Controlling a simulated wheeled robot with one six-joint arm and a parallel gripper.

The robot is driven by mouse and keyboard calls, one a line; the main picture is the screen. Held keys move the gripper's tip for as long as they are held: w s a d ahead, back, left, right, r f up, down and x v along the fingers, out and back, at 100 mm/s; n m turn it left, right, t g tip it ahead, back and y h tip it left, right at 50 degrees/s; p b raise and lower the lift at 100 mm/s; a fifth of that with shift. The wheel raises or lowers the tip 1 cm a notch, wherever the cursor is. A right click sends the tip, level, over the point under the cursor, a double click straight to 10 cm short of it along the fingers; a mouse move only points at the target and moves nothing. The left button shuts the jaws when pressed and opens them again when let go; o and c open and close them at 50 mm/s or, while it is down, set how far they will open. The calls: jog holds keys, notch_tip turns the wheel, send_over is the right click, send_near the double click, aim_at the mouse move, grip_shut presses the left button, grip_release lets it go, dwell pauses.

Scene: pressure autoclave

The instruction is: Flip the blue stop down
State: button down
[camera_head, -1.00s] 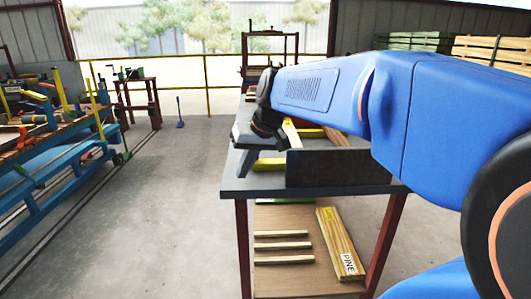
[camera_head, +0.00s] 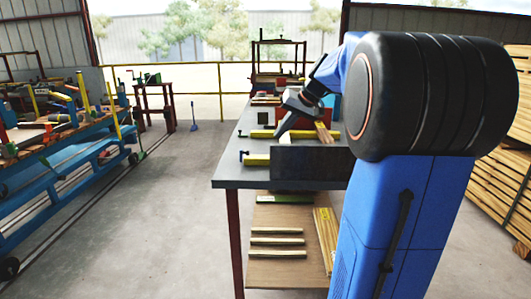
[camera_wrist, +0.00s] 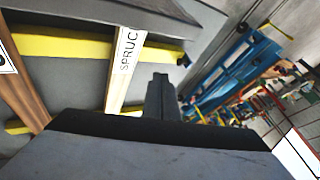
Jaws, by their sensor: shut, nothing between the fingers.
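My gripper (camera_head: 283,132) is over the grey table, with its fingers pointing down and left, near the yellow bars. In the wrist view its fingers (camera_wrist: 162,98) are together and hold nothing. A near yellow bar (camera_head: 258,160) and a farther yellow bar (camera_head: 264,134) lie across the table, each with a small dark end piece at its left end. One dark bluish end piece (camera_wrist: 184,60) also shows in the wrist view, apart from the fingers. I cannot tell for sure which piece is the blue stop.
The grey table (camera_head: 228,170) has a dark upright plate (camera_head: 300,163) at its front edge and wooden boards (camera_head: 324,134) on top. A board marked SPRUC (camera_wrist: 124,68) lies beside my fingers. A blue bench (camera_head: 50,178) with tools stands left across open floor.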

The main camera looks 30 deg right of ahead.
dwell(0.3)
send_near(260, 157)
jog(key=w+f, duration=0.4)
jog(key=shift+d, duration=0.1)
jog(key=a, duration=0.1)
jog(key=w+a, duration=0.1)
jog(key=shift+w+a, duration=0.25)
jog(key=shift+w, duration=0.05)
jog(key=shift+w+a, duration=0.3)
jog(key=shift+a, duration=0.2)
